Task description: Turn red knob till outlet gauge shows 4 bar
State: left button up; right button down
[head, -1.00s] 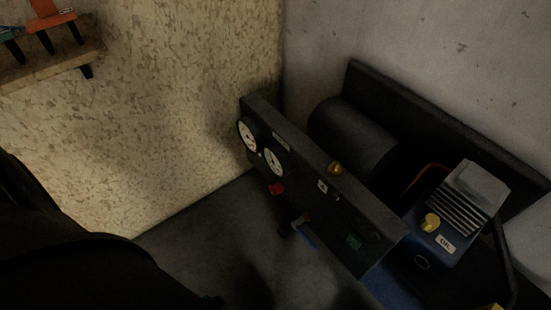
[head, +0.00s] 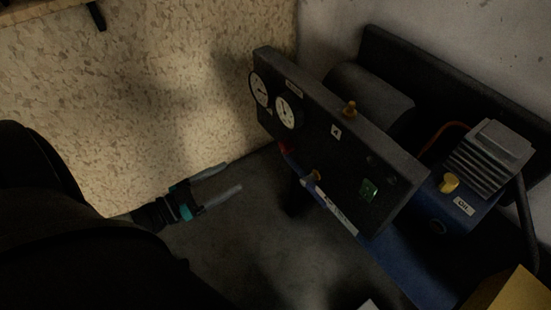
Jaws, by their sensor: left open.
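My right gripper is not in view.
A blue compressor body with a finned motor (head: 488,153) and yellow cap (head: 449,183) is at right. A yellow object (head: 512,292) is at bottom right. Speckled wall is at left; dark floor (head: 262,220) lies open below the gripper.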

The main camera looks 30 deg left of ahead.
pick_arm(q)
jog(key=b, duration=0.4)
send_near(282, 149)
jog(key=x, duration=0.7)
jog(key=shift+w+d+b, duration=0.15)
jog(key=shift+w+b, duration=0.15)
jog(key=shift+w, duration=0.25)
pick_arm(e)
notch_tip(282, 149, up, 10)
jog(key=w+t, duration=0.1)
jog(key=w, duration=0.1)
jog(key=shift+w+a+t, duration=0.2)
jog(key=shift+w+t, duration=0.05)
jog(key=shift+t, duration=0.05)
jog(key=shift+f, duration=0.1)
pick_arm(q)
grip_shut()
